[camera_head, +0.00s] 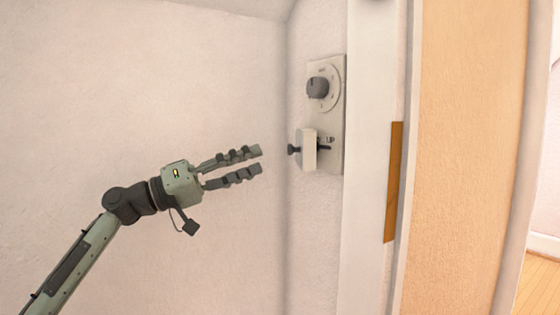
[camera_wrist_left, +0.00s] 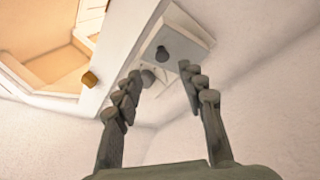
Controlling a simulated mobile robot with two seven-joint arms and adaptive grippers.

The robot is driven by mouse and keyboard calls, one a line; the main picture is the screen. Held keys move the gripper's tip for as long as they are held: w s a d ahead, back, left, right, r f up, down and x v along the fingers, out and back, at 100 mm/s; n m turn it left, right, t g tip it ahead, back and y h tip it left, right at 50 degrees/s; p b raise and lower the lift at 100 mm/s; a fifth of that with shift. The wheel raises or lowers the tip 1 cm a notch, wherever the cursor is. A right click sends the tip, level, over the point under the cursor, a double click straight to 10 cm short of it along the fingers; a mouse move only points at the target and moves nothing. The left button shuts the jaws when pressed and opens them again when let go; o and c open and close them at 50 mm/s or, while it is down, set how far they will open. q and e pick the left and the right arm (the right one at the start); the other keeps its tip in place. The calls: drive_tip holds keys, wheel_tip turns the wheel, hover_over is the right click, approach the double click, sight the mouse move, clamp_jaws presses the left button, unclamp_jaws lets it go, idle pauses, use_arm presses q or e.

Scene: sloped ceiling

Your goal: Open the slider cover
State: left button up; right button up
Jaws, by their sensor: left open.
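The slider cover (camera_head: 309,150) is a small cream block with a dark knob (camera_head: 293,149) on its left side. It sits on the lower part of a grey wall panel (camera_head: 340,100), below a round dial with a dark knob (camera_head: 317,87). My left gripper (camera_head: 258,160) is open and empty, a short way left of the slider's knob and not touching it. In the left wrist view its fingers (camera_wrist_left: 160,75) spread apart below the panel (camera_wrist_left: 190,42), with a dark knob (camera_wrist_left: 162,54) between and beyond them. My right gripper is not in view.
A white door frame (camera_head: 370,200) stands just right of the panel, with an orange-tan door (camera_head: 465,150) beside it. A brown plate (camera_head: 393,180) is on the frame's edge.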

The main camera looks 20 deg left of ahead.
sight(299, 148)
use_arm(q)
drive_tip(key=p+x, duration=0.1)
drive_tip(key=x, duration=0.6)
drive_tip(key=shift+w+d, duration=0.2)
drive_tip(key=shift+w, duration=0.15)
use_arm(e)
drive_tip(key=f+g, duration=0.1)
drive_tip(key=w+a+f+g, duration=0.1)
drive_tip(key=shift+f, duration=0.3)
use_arm(q)
drive_tip(key=shift+c, duration=0.5)
clamp_jaws()
